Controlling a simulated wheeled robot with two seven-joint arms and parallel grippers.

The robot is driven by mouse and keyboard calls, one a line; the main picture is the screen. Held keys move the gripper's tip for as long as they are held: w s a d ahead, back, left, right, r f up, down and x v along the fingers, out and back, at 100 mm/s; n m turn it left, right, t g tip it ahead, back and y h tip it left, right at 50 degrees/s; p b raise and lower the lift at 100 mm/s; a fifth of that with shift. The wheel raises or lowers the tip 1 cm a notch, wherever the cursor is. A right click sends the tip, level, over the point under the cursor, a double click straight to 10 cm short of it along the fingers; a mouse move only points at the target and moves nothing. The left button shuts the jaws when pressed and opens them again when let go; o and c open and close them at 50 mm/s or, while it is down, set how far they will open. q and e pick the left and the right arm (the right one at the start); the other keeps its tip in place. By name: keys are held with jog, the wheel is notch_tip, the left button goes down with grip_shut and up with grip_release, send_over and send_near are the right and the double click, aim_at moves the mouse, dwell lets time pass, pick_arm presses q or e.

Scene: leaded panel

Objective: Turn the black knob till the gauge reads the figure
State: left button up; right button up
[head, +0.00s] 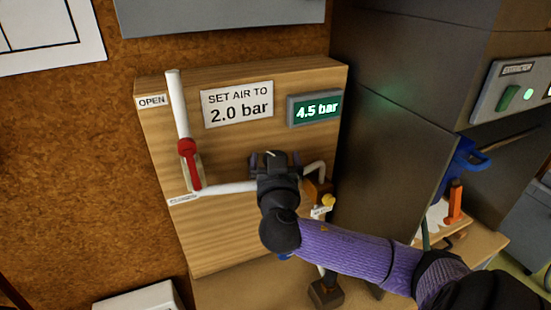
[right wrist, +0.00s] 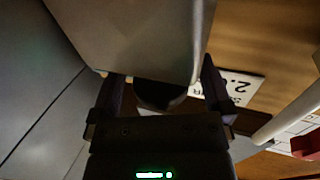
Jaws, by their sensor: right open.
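The gauge (head: 317,108) on the wooden board reads 4.5 bar in lit figures. The white sign (head: 238,104) beside it says SET AIR TO 2.0 bar. My right gripper (head: 274,158) is below the sign and gauge, open, with its fingers toward the board. In the right wrist view, a dark rounded part, seemingly the black knob (right wrist: 160,96), shows between the two spread fingers. Whether they touch it cannot be told. In the head view my gripper mostly hides the knob. My left gripper is not in view.
A red-handled valve (head: 188,150) sits on a white pipe (head: 178,105) at the board's left, by an OPEN label (head: 151,101). A yellow knob (head: 328,200) is right of my wrist. A dark cabinet (head: 395,150) stands close on the right.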

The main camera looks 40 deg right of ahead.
jog(key=shift+c, duration=1)
jog(key=c, duration=1)
jog(key=shift+f+n+t+y, duration=0.1)
jog(key=shift+n+t+y, duration=0.2)
